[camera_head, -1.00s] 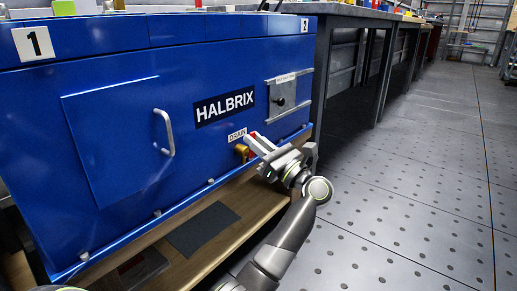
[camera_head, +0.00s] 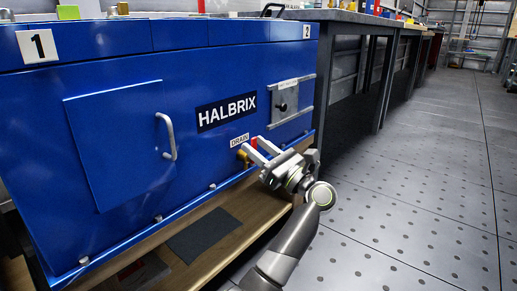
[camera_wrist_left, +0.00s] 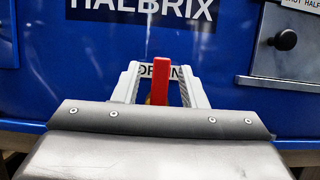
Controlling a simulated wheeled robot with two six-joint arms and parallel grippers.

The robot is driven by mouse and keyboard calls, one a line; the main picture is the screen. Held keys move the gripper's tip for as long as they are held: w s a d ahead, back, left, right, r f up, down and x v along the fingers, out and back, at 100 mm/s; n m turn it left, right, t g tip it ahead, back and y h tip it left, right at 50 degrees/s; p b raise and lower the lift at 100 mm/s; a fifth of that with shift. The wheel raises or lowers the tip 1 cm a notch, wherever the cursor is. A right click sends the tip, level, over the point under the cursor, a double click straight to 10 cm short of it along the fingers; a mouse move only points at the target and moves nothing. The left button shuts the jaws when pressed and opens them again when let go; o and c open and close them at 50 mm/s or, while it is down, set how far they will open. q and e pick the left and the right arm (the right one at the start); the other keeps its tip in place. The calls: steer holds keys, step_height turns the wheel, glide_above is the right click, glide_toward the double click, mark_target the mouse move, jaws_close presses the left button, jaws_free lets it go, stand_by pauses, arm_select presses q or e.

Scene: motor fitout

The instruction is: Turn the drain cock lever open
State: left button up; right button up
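The drain cock sits low on the blue cabinet front, under the DRAIN label (camera_head: 240,140). Its brass body (camera_head: 243,156) shows left of my left gripper. Its red lever (camera_head: 254,143) is partly hidden by a finger in the head view. In the left wrist view the red lever (camera_wrist_left: 160,78) stands upright between the two fingers, with a gap visible on each side. My left gripper (camera_head: 264,150) is open around the lever and faces the cabinet; it also shows in the left wrist view (camera_wrist_left: 160,88). My right gripper is not in view.
The blue HALBRIX cabinet (camera_head: 100,225) stands on a wooden shelf (camera_head: 240,205) with a dark mat (camera_head: 203,235). A panel with a black knob (camera_head: 282,106) is right of the label. A handled door (camera_head: 120,145) is at left. Perforated floor (camera_head: 420,220) lies clear at right.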

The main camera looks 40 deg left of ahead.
arm_select(q)
steer(key=shift+d, duration=0.25)
steer(key=p+v, duration=0.5)
steer(key=v, duration=1.2)
steer(key=shift+a, duration=0.1)
